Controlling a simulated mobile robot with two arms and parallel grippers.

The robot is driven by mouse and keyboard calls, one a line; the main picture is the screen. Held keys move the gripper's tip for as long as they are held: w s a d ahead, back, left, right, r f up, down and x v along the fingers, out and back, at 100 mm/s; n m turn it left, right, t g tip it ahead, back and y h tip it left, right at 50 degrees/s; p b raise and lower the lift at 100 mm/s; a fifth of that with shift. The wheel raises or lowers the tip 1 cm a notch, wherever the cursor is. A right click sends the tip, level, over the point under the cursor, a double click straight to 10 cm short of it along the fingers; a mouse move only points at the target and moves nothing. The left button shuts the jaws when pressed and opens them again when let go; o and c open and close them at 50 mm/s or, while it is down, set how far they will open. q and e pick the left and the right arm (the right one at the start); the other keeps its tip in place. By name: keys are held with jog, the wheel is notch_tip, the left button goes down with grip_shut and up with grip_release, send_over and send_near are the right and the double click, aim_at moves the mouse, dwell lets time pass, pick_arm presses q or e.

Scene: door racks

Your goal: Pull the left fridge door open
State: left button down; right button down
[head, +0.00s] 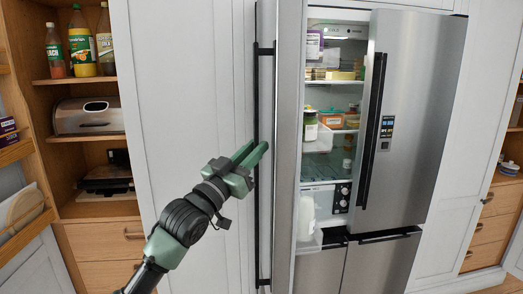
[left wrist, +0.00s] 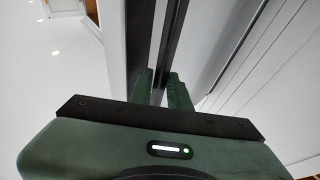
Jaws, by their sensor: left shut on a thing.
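The left fridge door (head: 287,120) stands swung open toward me and shows nearly edge-on in the head view. Its long black vertical handle (head: 265,90) runs along the left side of the door. My left gripper (head: 261,152) reaches in from the lower left and is shut on this handle at about mid-height. In the left wrist view the green fingers (left wrist: 163,92) lie on either side of the dark handle bar (left wrist: 170,45). My right gripper is in neither view.
Fridge shelves (head: 340,82) with food jars and boxes show between the doors. A white cabinet panel (head: 185,90) is just left of the open door. Wooden shelves with bottles (head: 80,45) and a bread box (head: 88,116) stand further left.

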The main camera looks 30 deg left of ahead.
pick_arm(q)
jog(key=shift+s+a+r, duration=0.1)
jog(key=shift+a+r, duration=0.2)
jog(key=shift+r, duration=0.1)
jog(key=c, duration=1.7)
grip_release()
jog(key=o, duration=0.3)
jog(key=shift+f, duration=0.1)
jog(key=b+v, duration=0.4)
jog(key=v, duration=0.3)
jog(key=shift+f, duration=0.45)
jog(key=shift+a, duration=0.15)
